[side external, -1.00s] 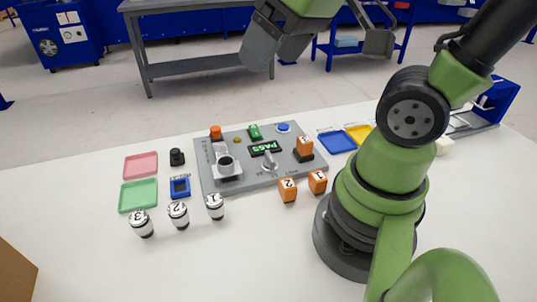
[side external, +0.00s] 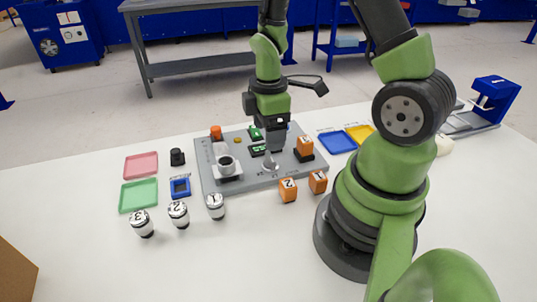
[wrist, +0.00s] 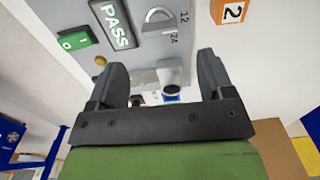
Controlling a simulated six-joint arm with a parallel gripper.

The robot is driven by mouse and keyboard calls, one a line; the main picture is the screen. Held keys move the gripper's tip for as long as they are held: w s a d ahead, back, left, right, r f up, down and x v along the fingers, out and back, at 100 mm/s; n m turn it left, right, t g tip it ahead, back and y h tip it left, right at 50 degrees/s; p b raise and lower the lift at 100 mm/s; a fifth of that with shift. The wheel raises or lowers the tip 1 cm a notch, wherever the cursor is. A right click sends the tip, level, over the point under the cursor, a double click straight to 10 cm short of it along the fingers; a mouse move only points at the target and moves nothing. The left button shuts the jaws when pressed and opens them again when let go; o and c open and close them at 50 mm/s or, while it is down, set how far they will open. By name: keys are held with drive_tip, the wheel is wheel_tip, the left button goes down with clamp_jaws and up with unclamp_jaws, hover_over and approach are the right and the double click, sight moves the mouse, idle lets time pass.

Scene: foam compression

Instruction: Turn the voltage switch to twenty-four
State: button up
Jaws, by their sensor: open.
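The voltage switch is a grey knob (wrist: 158,20) on the grey panel, with labels that look like 12 and 24 beside it in the wrist view. In the side view my gripper (side external: 272,156) points down over the switch area and hides most of the knob. In the wrist view my gripper (wrist: 163,70) has its two dark fingers spread, with nothing held between them. The knob shows past the fingertips, towards the top of the picture.
The grey panel (side external: 213,183) also carries a green PASS display (wrist: 115,22), a green rocker switch (wrist: 75,38) and a cup-like fixture (side external: 226,166). Orange numbered blocks (side external: 288,190) and white numbered cylinders (side external: 178,214) stand in front. Coloured trays (side external: 138,195) lie to the left.

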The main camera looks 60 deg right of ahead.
sight(268, 156)
wheel_tip(268, 156, down, 7)
drive_tip(key=shift+f, duration=0.1)
idle(0.3)
drive_tip(key=c, duration=0.9)
